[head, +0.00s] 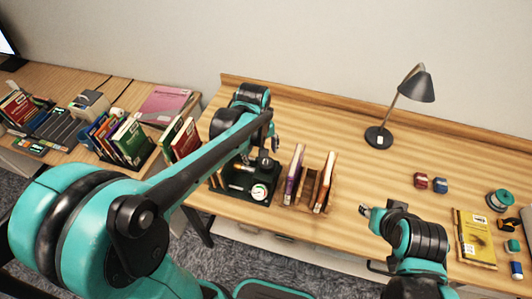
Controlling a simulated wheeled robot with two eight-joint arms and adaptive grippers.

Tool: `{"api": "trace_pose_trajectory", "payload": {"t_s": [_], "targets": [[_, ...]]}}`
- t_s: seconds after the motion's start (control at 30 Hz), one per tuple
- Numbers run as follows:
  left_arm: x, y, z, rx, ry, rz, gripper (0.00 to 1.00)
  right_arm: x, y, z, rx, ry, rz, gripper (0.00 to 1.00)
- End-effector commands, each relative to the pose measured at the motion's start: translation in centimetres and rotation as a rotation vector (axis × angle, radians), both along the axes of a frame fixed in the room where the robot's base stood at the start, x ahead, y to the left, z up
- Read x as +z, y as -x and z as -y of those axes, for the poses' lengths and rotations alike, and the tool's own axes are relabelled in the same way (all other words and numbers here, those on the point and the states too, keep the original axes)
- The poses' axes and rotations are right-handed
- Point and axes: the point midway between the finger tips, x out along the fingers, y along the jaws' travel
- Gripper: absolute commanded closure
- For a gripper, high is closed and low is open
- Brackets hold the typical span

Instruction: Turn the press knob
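The press (268,194) is a dark device on the desk's near left part, with a round white dial (259,192) on its front. A small dark knob-like part seems to stand on top of it, but it is too small to make out clearly. My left arm reaches across the view, and its gripper (262,148) is over or just behind the press. The arm covers much of it, so its fingers and any contact are unclear. My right gripper (376,211) is over the desk's front edge, away from the press; its finger opening is too small to judge.
Upright books in a wooden holder (309,187) stand just right of the press. More books (180,138) stand to its left. A black lamp (378,137), small red and blue items (430,182) and a yellow book (475,238) lie farther right. The middle desk is clear.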

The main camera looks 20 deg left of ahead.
Motion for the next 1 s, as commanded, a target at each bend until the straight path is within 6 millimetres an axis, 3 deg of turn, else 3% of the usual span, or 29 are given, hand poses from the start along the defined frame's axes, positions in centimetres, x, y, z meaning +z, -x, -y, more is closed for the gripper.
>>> {"api": "trace_pose_trajectory", "payload": {"t_s": [0.03,0.1,0.3,0.47,0.8,1.0], "targets": [[0.3,-1.2,0.2,0.045,0.006,-0.033,0.30,1.4,0.0,0.0,0.000,0.000,0.000,0.60],[-0.3,-2.2,0.4,0.108,0.010,-0.075,0.30,2.2,0.0,0.0,0.000,0.000,0.000,0.60],[-1.7,-3.7,0.8,0.212,0.011,-0.142,0.30,3.1,0.0,0.0,0.000,0.000,0.000,0.60],[-3.1,-3.8,0.8,0.227,0.010,-0.151,0.30,2.8,0.0,0.0,0.000,0.000,0.000,0.60],[-8.5,-3.8,0.8,0.225,0.011,-0.149,0.30,1.8,0.0,0.0,0.000,0.000,0.000,0.60],[-9.7,-3.8,0.8,0.224,0.010,-0.149,0.30,1.7,0.0,0.0,0.000,0.000,0.000,0.60]]}}
